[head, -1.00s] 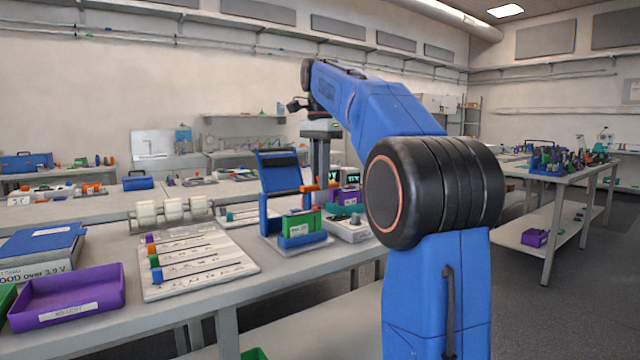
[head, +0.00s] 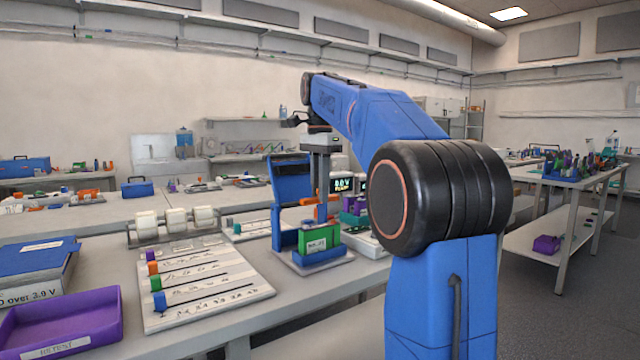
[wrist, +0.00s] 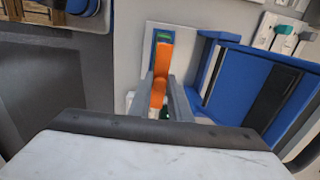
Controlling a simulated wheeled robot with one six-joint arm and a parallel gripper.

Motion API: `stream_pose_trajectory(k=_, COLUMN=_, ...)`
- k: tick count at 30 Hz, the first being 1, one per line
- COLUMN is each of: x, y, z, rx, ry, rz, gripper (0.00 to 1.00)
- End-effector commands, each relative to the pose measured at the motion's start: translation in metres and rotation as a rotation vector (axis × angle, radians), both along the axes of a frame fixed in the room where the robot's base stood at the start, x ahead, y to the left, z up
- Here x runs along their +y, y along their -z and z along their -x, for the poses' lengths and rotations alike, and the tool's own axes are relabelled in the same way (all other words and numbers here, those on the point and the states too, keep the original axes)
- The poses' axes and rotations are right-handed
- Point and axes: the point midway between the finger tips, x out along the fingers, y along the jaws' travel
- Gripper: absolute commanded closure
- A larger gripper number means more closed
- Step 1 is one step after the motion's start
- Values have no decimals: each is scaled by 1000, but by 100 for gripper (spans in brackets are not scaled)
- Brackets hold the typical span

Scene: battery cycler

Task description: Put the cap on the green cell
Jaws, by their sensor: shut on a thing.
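The green cell (head: 320,236) stands upright in a blue holder (head: 322,256) on a light plate on the bench. My gripper (head: 321,200) points down just above and behind the cell in the head view. It is shut on an orange piece, which looks like the cap (wrist: 161,72). In the wrist view the orange piece lies between the two fingers (wrist: 164,98), and its far end overlaps a blue frame with a bit of green. Whether the cap touches the cell cannot be told. The cell is mostly hidden in the wrist view.
A tall blue stand (head: 291,185) rises close beside the gripper. A white device with a lit display (head: 343,185) is behind. A white tray (head: 215,297) with coloured pieces and a purple bin (head: 75,335) lie to the left. Bare bench lies in front of the holder.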

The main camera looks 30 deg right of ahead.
Motion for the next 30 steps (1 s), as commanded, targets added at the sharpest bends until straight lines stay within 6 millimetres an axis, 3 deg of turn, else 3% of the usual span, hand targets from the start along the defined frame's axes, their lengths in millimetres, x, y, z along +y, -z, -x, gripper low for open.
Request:
stream_pose_trajectory(k=15, x=0, y=39, z=0, rx=0, ry=0, rz=0, gripper=100)
stream_pose_trajectory(k=30, x=0, y=49, z=0, rx=-1, ry=0, rz=0, gripper=100)
